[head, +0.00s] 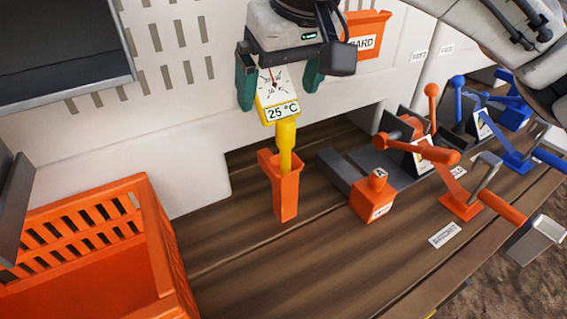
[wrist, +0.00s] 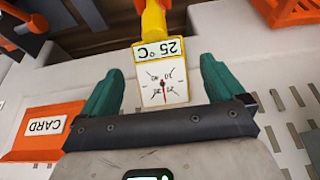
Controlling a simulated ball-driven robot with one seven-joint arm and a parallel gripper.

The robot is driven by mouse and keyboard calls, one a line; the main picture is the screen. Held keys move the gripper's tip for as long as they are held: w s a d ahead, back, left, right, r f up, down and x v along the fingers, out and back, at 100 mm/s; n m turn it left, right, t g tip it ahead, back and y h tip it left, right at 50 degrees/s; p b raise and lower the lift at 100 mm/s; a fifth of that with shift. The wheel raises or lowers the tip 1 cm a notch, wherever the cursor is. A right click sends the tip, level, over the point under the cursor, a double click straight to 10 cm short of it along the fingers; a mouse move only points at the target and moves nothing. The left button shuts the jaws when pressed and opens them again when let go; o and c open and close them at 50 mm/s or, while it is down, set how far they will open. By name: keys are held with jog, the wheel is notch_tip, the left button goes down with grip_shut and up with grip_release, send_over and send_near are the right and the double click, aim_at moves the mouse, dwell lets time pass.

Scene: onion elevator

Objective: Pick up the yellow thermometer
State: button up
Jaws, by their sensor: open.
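The yellow thermometer (head: 286,133) has a white dial and a "25 °C" label. It stands upright, its lower end inside an orange holder (head: 286,188) on the wooden bench. My gripper (head: 279,88) is above the thermometer with its green fingers apart, one on each side of the dial head. In the wrist view the thermometer head (wrist: 163,75) sits between the two green fingers of my gripper (wrist: 166,80), with gaps visible on both sides. The stem's lower end is hidden in the holder.
An orange crate (head: 160,240) stands at the lower left. An orange card box (head: 366,32) is on the white wall behind. An orange block (head: 373,196), orange levers (head: 420,150) and blue levers (head: 510,140) stand to the right. The front of the wooden bench (head: 290,265) is clear.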

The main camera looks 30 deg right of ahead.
aim_at(278, 99)
jog(key=shift+x, duration=2.85)
jog(key=shift+s, duration=0.15)
jog(key=shift+c, duration=0.4)
jog(key=c, duration=1.5)
